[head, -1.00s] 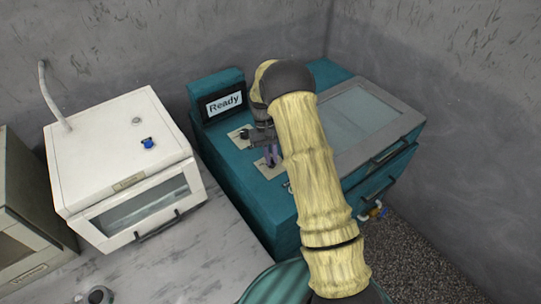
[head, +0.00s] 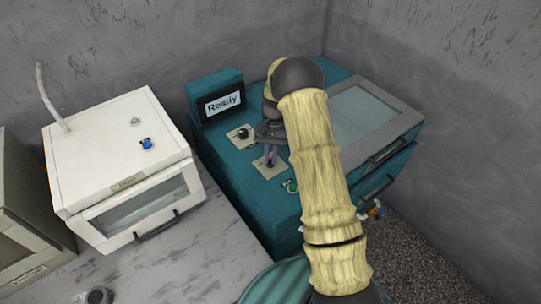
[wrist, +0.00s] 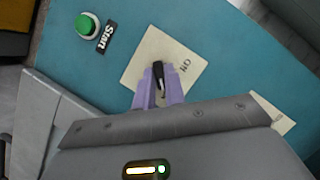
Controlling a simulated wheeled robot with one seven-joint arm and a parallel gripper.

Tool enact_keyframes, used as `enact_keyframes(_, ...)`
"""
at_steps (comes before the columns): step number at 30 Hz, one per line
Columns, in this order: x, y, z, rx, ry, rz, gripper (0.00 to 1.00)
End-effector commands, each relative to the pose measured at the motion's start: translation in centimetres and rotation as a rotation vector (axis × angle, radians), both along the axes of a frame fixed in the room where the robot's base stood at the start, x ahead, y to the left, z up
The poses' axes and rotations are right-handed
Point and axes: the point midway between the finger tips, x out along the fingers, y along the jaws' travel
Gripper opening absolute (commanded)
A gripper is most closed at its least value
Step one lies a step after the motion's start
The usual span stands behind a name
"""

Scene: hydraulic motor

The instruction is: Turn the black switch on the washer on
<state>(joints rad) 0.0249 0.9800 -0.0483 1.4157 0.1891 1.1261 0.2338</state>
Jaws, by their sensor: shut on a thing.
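The teal washer (head: 240,190) stands in the middle of the head view. The washer's display (head: 223,103) reads "Ready".
A green button (wrist: 87,25) labelled "Start" is beside the switch plate. A black knob (head: 243,133) sits on another plate near the display. The washer's glass lid (head: 368,112) is right of my arm. A white machine (head: 120,150) with a blue knob stands left.

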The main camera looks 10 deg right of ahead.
Motion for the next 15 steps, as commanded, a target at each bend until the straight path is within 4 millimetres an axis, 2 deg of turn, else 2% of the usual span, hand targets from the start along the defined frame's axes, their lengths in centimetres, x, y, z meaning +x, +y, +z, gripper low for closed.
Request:
enact_keyframes(7, 0.11, 0.12, 0.08, 0.002, -0.004, -0.002, 0.0)
enact_keyframes(8, 0.11, 0.12, 0.08, 0.002, -0.004, -0.002, 0.14)
enact_keyframes(11, 0.09, 0.1, 0.07, 0.001, -0.003, -0.002, 0.33)
enact_keyframes(15, 0.05, 0.07, 0.04, 0.001, -0.002, -0.001, 0.34)
